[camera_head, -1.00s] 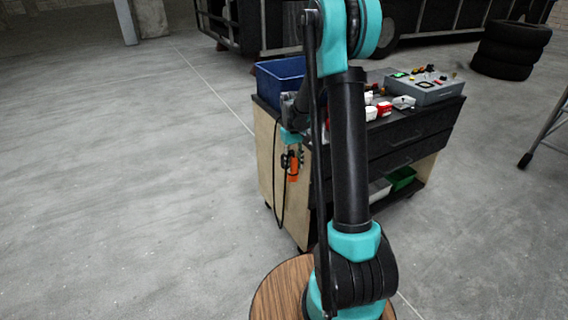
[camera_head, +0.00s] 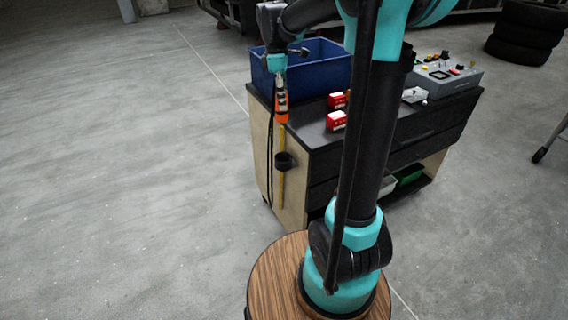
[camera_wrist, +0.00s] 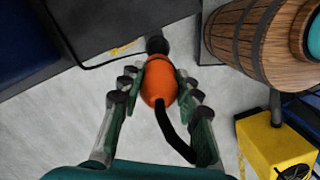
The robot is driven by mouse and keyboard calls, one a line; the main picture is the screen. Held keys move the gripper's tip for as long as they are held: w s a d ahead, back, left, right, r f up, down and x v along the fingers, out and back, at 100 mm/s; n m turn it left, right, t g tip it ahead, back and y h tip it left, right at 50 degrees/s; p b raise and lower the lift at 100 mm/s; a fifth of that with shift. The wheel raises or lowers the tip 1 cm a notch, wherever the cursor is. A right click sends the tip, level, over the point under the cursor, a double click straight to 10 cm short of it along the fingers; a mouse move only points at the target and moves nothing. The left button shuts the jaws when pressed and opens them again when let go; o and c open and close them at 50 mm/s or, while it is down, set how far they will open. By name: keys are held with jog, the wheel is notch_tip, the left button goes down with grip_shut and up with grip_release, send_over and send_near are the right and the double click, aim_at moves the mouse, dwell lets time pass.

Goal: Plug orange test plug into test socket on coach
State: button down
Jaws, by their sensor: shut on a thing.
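The orange test plug (camera_wrist: 159,82) sits between the two fingers of my gripper (camera_wrist: 156,85) in the wrist view. Its black tip points away from the palm, and a black cable runs from its near end past the right finger. In the head view my gripper (camera_head: 281,92) holds the orange plug (camera_head: 282,110) upright in the air at the cart's left end, by the blue bin. The black cable (camera_head: 270,150) hangs below. The coach (camera_head: 225,12) shows only in part at the top; I cannot make out a test socket on it.
The tool cart (camera_head: 330,145) carries a blue bin (camera_head: 318,72), red-and-white boxes (camera_head: 337,120) and a grey test panel (camera_head: 450,78). Stacked tyres (camera_head: 525,32) stand at the upper right. The floor on the left is clear. A yellow box (camera_wrist: 270,145) shows in the wrist view.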

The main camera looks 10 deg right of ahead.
jog(key=shift+s+f, duration=0.15)
jog(key=shift+f, duration=9.65)
jog(key=c, duration=1.2)
grip_release()
jog(key=shift+f, duration=0.1)
jog(key=shift+o, duration=0.7)
jog(key=shift+w+a, duration=0.2)
jog(key=shift+a, duration=0.05)
jog(key=shift+d, duration=0.1)
